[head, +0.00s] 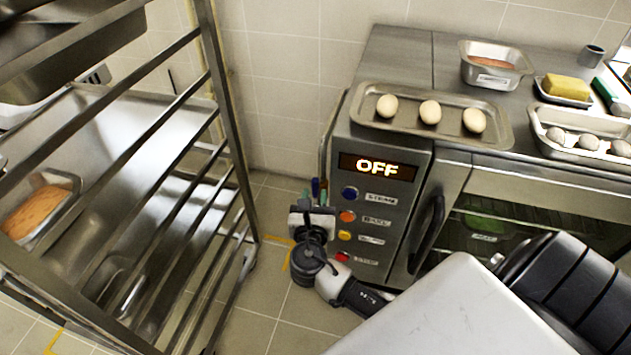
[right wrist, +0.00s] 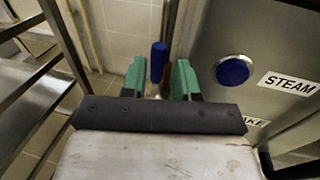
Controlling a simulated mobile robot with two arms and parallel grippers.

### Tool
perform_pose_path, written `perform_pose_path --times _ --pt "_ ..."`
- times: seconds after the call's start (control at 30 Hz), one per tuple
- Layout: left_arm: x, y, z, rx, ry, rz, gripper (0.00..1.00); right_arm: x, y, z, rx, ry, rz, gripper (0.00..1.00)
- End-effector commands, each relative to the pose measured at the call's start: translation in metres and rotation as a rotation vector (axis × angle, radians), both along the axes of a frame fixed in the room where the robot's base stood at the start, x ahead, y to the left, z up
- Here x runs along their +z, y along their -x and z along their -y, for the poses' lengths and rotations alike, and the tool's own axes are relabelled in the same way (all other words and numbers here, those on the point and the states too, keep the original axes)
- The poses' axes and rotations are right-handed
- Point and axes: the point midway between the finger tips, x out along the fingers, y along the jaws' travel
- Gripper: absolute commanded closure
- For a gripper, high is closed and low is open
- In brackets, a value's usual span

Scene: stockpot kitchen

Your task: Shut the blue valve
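The blue valve shows as an upright blue handle (right wrist: 158,62) in the right wrist view. In the head view a small bit of blue (head: 316,187) shows at the oven's left side, just beyond my right gripper. My right gripper (right wrist: 159,79) has green fingertips, one on each side of the blue handle in the picture. They look open, with a gap beside the handle; I cannot tell how deep it sits between them. The valve's base is hidden behind my gripper. My left gripper is not in view.
The oven panel (head: 369,215) has a display reading OFF and several buttons, with a blue button (right wrist: 232,70) right of my gripper. A metal rack (head: 228,110) stands close on the left. A tray (head: 490,103) with three eggs lies on top. Open floor shows between rack and oven.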

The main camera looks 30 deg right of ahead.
Motion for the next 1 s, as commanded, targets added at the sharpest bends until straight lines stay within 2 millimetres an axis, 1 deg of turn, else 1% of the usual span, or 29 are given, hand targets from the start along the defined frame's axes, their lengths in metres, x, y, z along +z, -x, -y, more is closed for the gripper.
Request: perform_pose_path --times 0.03,0.1,0.2,0.3,0.43,0.67,0.7,0.87,0.9,1.0 --pt "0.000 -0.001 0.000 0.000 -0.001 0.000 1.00 0.000 -0.009 0.007 -0.001 0.003 0.002 0.70" --pt "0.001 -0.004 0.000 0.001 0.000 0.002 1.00 0.000 -0.018 0.015 -0.001 0.002 0.002 0.70" --pt "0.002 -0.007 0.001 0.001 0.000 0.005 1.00 0.000 -0.029 0.023 0.000 0.001 0.001 0.70" --pt "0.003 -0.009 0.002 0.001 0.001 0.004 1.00 -0.001 -0.036 0.029 0.000 -0.001 -0.001 0.70" --pt "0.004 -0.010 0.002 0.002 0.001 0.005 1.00 -0.001 -0.041 0.032 0.001 -0.001 0.000 0.70" --pt "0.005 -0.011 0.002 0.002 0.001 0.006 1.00 -0.001 -0.041 0.033 0.001 -0.002 -0.001 0.70" --pt "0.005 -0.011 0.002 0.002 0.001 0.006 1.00 -0.001 -0.041 0.032 0.001 -0.002 -0.001 0.73" --pt "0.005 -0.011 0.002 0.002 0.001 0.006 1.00 -0.001 -0.041 0.032 0.001 -0.003 0.000 0.98" --pt "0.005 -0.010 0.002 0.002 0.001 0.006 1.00 -0.001 -0.041 0.032 0.001 -0.002 -0.001 1.00" --pt "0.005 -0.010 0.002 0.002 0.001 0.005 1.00 -0.001 -0.041 0.032 0.001 -0.002 -0.001 1.00"
